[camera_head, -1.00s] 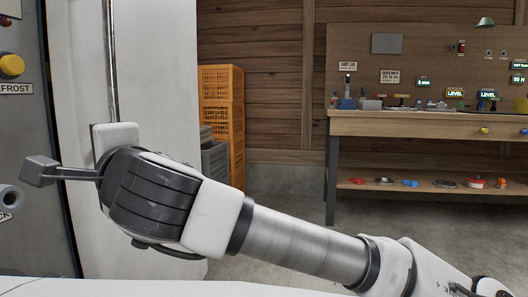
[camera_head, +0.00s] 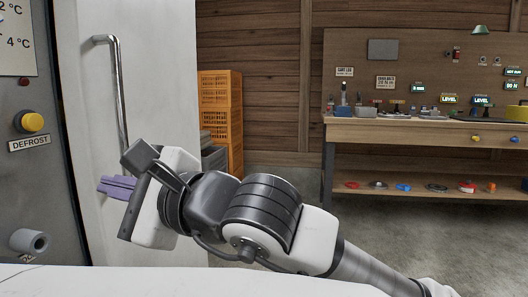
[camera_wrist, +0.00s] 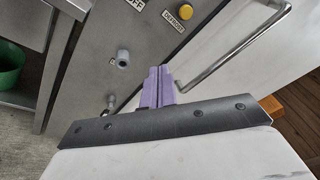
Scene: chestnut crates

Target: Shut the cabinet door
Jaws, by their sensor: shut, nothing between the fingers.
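The cabinet door (camera_head: 165,60) is the tall white panel at the left of the head view. A long metal bar handle (camera_head: 120,90) stands upright on it; the handle also crosses the wrist view (camera_wrist: 243,48). A dark seam runs between the door and the grey panel (camera_head: 58,165) on its left; how far the door stands open I cannot tell. My gripper (camera_head: 103,186) has its purple fingers shut and empty, pointing left in front of the door's lower left part, below the handle. In the wrist view the fingers (camera_wrist: 158,72) point toward the panel and door edge; contact is unclear.
The grey panel carries a yellow DEFROST button (camera_head: 32,122) and a round metal knob (camera_head: 29,241). Orange crates (camera_head: 220,110) are stacked behind the door. A workbench (camera_head: 430,132) with small items stands at the right. Open floor (camera_head: 285,190) lies between. A green bin (camera_wrist: 10,65) shows in the wrist view.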

